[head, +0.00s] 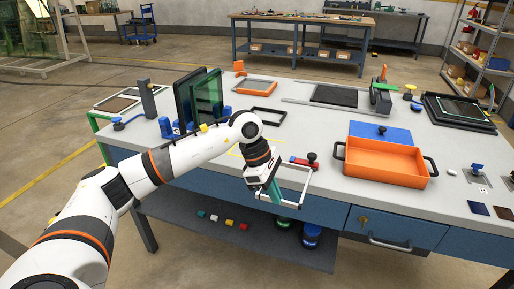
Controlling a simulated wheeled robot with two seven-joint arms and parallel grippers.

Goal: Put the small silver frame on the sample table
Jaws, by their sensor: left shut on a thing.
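My left gripper (274,189) is shut on the small silver frame (304,187), a thin open rectangle. The frame is held tilted at the front edge of the large light-grey table (330,205), and part of it is hidden by the gripper. I cannot tell from this view whether it touches the table edge. No label shows which surface is the sample table. My right gripper is not in view.
An orange tray (384,160) stands right of the gripper, with a red-and-black clamp (304,162) between them. Dark and green glass panels (208,98) stand upright behind my arm. A black frame (266,116) and an orange-edged frame (254,87) lie farther back. A wooden-topped bench (300,19) stands behind.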

